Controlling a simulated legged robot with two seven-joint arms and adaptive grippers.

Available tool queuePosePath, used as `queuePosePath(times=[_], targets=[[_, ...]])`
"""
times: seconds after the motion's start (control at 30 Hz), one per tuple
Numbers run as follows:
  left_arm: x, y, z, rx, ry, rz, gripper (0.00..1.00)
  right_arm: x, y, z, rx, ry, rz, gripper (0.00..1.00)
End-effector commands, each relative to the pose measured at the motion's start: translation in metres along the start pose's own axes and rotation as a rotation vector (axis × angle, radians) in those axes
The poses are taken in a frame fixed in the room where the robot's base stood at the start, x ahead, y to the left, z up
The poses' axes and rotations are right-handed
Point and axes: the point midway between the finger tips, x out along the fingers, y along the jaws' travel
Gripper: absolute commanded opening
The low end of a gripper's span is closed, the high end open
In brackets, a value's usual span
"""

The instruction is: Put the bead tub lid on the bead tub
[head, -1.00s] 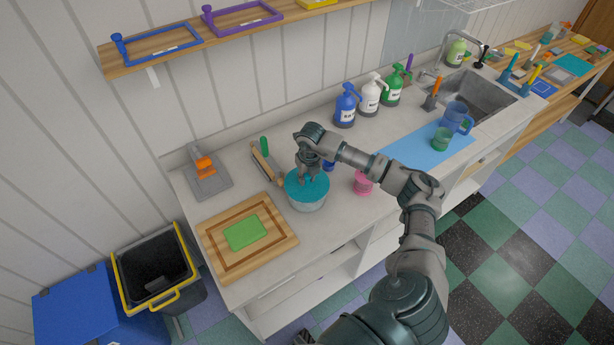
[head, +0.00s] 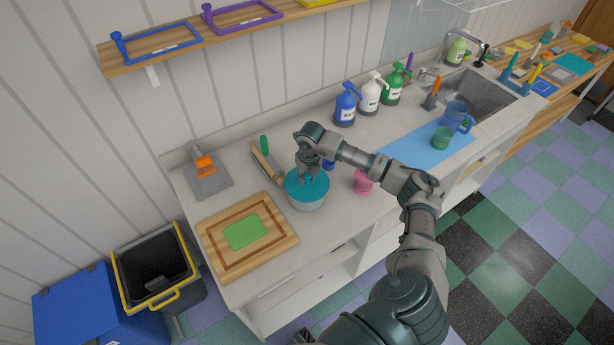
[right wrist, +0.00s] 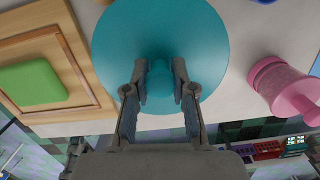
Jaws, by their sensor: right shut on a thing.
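The bead tub lid is a round teal disc (head: 318,187) on top of the pale bead tub (head: 308,204) on the counter. In the head view it covers the tub's opening and looks about level; whether it is fully seated cannot be told. My right gripper (head: 306,178) reaches down from above and is shut on the lid's central knob. In the right wrist view the fingers (right wrist: 160,88) stand on both sides of the teal knob, and the lid (right wrist: 160,30) hides the tub below.
A wooden board (head: 215,234) with a green block (head: 245,232) lies left of the tub. A pink container (head: 363,181) stands close on the right. A brush-like tool with a green handle (head: 265,150) lies behind. Pump bottles (head: 346,105) stand along the wall.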

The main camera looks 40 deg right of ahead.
Motion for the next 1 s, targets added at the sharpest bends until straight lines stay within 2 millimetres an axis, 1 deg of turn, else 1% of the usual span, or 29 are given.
queuePosePath(times=[0.53, 1.0], targets=[[0.0, -0.0001, 0.0001, 0.0, 0.0, 0.0, 0.49, 0.0, 0.0, 0.0, 0.0, 0.0, 0.0, 0.0], [0.0041, 0.0002, 0.0009, 0.0, -0.001, 0.0, 0.49, 0.006, -0.0001, -0.0007, 0.0, 0.0, 0.0, 0.0]])
